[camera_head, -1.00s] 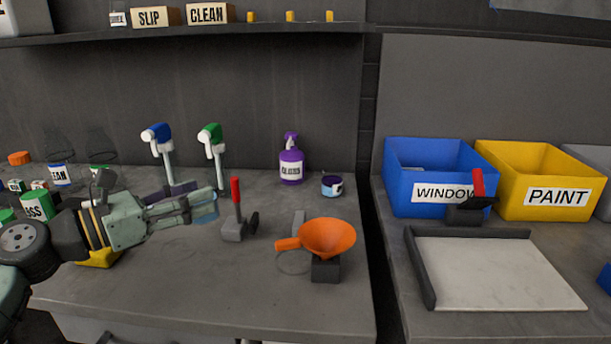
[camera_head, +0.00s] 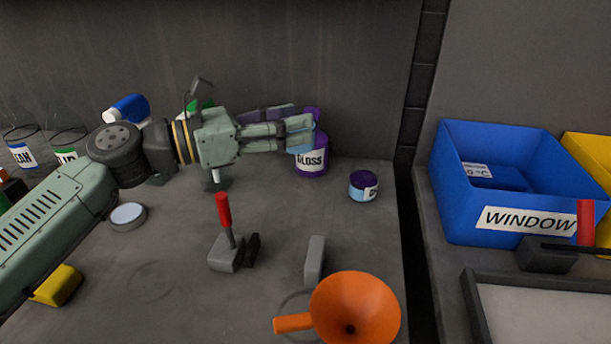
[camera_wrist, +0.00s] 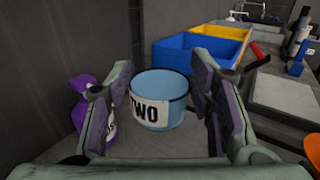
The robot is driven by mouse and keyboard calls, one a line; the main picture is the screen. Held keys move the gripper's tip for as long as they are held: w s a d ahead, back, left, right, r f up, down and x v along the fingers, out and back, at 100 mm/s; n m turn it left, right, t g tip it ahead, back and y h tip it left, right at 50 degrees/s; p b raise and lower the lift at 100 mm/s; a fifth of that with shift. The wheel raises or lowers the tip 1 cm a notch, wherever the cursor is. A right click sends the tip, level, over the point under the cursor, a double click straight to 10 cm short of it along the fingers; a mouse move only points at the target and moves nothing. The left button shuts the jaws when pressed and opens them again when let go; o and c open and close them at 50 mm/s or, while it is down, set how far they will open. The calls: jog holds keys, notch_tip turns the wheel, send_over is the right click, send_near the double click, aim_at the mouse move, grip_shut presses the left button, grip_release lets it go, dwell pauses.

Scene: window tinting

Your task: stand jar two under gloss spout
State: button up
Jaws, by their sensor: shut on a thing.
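Jar two is a light blue jar with a white "TWO" label; the wrist view shows it (camera_wrist: 158,98) between the finger pads. In the head view a blue sliver of it shows at the fingertips. My gripper (camera_head: 303,134) is shut on it, held level near the back wall. The purple bottle labelled "GLOSS" (camera_head: 312,160) stands behind the fingertips in the head view, its top partly hidden. In the wrist view the bottle (camera_wrist: 84,92) is left of the jar, partly behind the left finger. I cannot tell whether the jar touches the bench.
A red-handled tool (camera_head: 225,230), a grey block (camera_head: 315,258) and an orange funnel (camera_head: 352,308) are nearer the front. The blue "WINDOW" bin (camera_head: 500,190) is across the gap to the right.

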notch_tip(320, 180, down, 14)
jog(key=b, duration=0.3)
jog(key=shift+f+b, duration=0.2)
jog(key=shift+b, duration=0.2)
jog(key=w, duration=0.1)
jog(key=w+p, duration=0.1)
jog(key=w+r+p, duration=0.1)
jog(key=w, duration=0.1)
jog(key=shift+d, duration=0.4)
jog(key=w+p, duration=0.1)
jog(key=w, duration=0.1)
jog(key=w+d, duration=0.1)
jog(key=w, duration=0.1)
jog(key=shift+w+p, duration=0.15)
jog(key=shift+p, duration=0.2)
jog(key=shift+a+f, duration=0.1)
jog(key=shift+f, duration=0.65)
jog(key=shift+f+b, duration=0.25)
jog(key=shift+b, duration=0.15)
jog(key=o, duration=1.3)
jog(key=shift+r, duration=0.1)
